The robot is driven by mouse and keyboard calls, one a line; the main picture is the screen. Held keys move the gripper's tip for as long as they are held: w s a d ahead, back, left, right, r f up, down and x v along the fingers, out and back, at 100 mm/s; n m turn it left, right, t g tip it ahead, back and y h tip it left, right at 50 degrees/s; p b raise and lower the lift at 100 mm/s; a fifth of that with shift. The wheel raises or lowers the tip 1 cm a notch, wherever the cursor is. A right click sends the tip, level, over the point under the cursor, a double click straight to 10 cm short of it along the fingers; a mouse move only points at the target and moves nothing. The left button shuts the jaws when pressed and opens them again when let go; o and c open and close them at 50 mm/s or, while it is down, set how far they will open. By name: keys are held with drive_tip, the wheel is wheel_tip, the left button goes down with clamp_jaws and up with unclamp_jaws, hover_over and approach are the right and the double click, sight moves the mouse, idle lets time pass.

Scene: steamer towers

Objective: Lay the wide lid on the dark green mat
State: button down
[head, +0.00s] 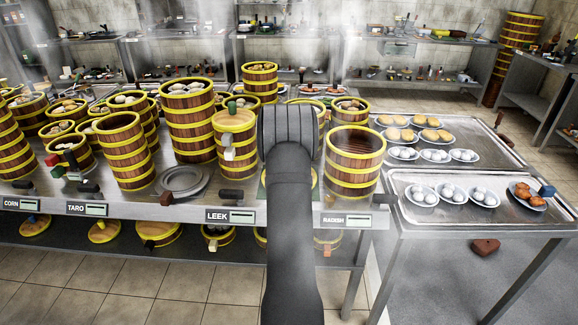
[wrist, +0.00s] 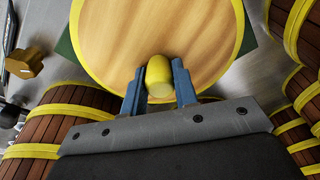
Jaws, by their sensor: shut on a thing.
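My gripper (wrist: 158,80) is shut on the yellow knob of the wide lid (wrist: 160,30) in the wrist view, one blue finger on each side. The lid is round pale wood with a yellow rim. Corners of the dark green mat (wrist: 65,46) show beyond the lid's left and right edges, so the lid covers most of it. I cannot tell whether the lid touches the mat. In the head view my arm hides the gripper and most of the lid; only slivers of yellow rim show beside it.
An open steamer tower (head: 352,165) stands just right of my arm, and a tower with a lid on top (head: 236,150) stands to the left. A grey round plate (head: 182,180) lies further left. Trays of plated food (head: 455,190) are on the right table.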

drive_tip(key=shift+f, duration=0.1)
drive_tip(key=c, duration=1.1)
unclamp_jaws()
drive_tip(key=shift+o, duration=0.2)
wheel_tip(320, 180, up, 17)
drive_tip(key=s+a, duration=0.1)
drive_tip(key=s, duration=0.1)
drive_tip(key=shift+s, duration=0.2)
drive_tip(key=shift+a, duration=0.1)
